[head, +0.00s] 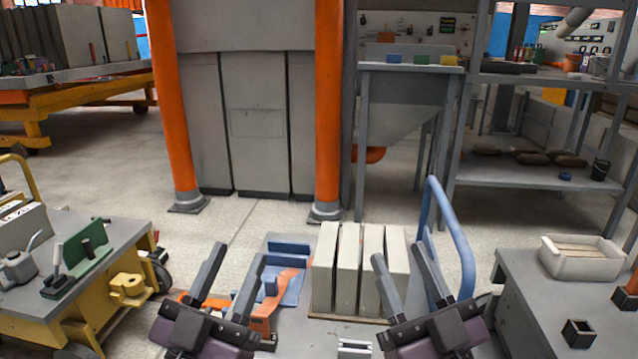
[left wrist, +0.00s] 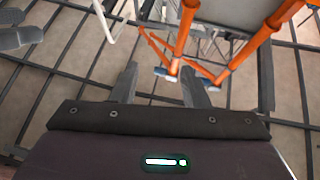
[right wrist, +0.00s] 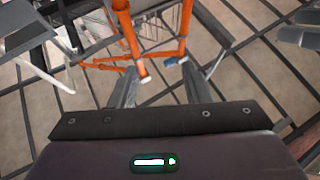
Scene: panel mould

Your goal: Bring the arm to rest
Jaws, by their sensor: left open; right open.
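My left gripper (head: 238,256) is open and points up and forward at the bottom of the head view, left of centre. Nothing is between its fingers, which also show spread apart in the left wrist view (left wrist: 159,72). My right gripper (head: 400,254) is open and empty at the bottom, right of centre. Its spread fingers also show in the right wrist view (right wrist: 160,72). The two grippers are well apart and at about the same height. Grey upright panels (head: 349,265) stand on a cart between and beyond them, partly behind the right gripper.
A blue cart handle (head: 458,240) rises beside the right gripper. A blue and orange fixture (head: 284,283) lies beyond the left gripper. A yellow-framed bench (head: 105,240) is at left, a grey table (head: 535,305) with a white bin (head: 582,262) at right. Orange posts (head: 328,110) stand behind.

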